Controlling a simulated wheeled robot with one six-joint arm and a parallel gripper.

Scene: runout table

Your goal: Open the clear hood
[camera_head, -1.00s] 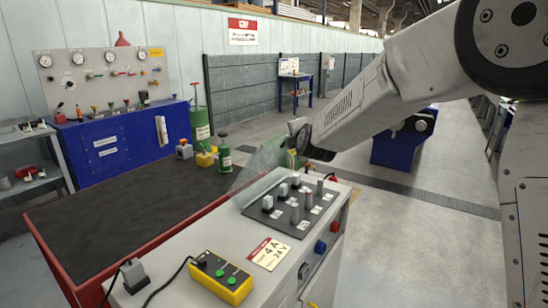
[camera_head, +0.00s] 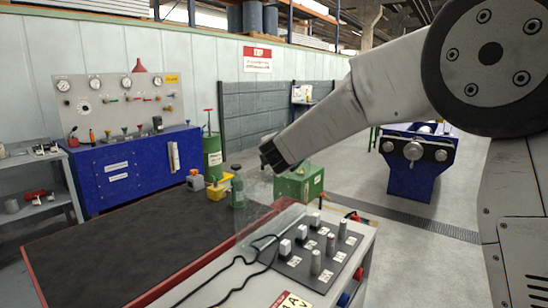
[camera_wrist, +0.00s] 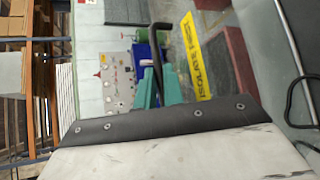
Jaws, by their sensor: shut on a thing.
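The clear hood (camera_head: 268,222) is a thin see-through panel, faint in the head view, tilted up at the far left edge of the switch panel (camera_head: 318,250). In the wrist view a yellow label (camera_wrist: 196,55) with black letters stands near my gripper, apparently on the hood. My gripper (camera_wrist: 157,78) has its teal fingers shut on a dark curved handle (camera_wrist: 157,35). In the head view the end of my arm is above and behind the panel; the fingers are too faint or hidden there to make out.
The console top carries several switches and a black cable (camera_head: 240,284). A dark-topped table (camera_head: 130,245) with a red edge adjoins it on the left. A green bottle (camera_head: 238,192) and a green box (camera_head: 300,183) stand behind. Open floor lies right, before a blue machine (camera_head: 410,175).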

